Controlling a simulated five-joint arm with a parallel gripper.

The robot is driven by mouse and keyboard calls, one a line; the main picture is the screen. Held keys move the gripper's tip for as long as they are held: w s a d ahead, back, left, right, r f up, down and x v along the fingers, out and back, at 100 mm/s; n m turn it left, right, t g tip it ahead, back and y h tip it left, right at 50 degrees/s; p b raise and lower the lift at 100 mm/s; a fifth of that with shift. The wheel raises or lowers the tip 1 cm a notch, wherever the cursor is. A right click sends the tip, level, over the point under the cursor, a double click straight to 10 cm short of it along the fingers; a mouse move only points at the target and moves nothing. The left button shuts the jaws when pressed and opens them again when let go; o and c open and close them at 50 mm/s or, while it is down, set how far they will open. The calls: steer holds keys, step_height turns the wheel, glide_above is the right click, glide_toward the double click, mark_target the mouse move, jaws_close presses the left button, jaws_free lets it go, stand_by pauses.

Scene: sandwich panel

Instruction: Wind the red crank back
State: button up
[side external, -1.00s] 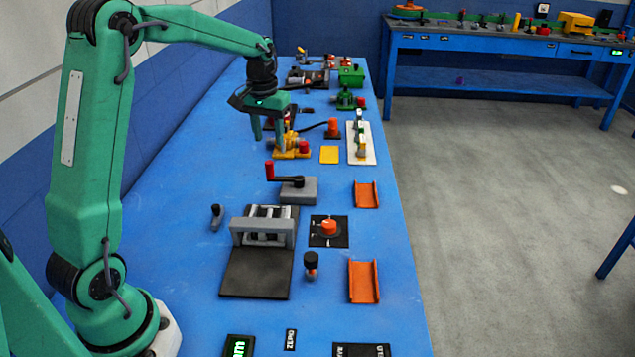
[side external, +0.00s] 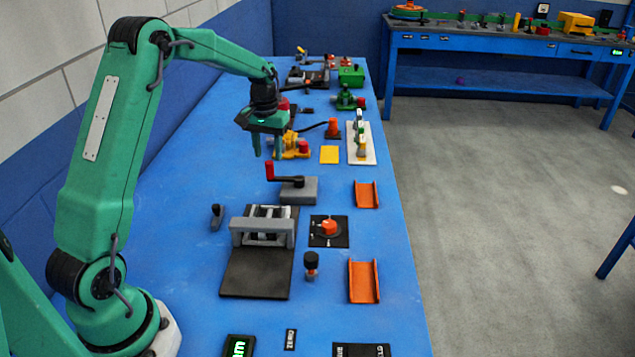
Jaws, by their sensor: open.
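The red crank (side external: 270,170) has an upright red handle on a dark arm, mounted on a grey block (side external: 305,191) in the middle of the blue bench. The handle stands at the left end of the arm. My gripper (side external: 268,156) points down with its two fingers apart and nothing between them. In the picture it is just above the red handle. It seems to be a little beyond the handle, and I see no contact.
A yellow device (side external: 292,148) stands close behind my gripper. A grey roller frame (side external: 262,232), an orange knob on a black plate (side external: 329,228) and orange channels (side external: 364,282) lie nearer the camera. The bench (side external: 180,235) is clear to the left.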

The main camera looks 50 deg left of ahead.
mark_target(269, 162)
steer(key=shift+f, duration=2.55)
jaws_close()
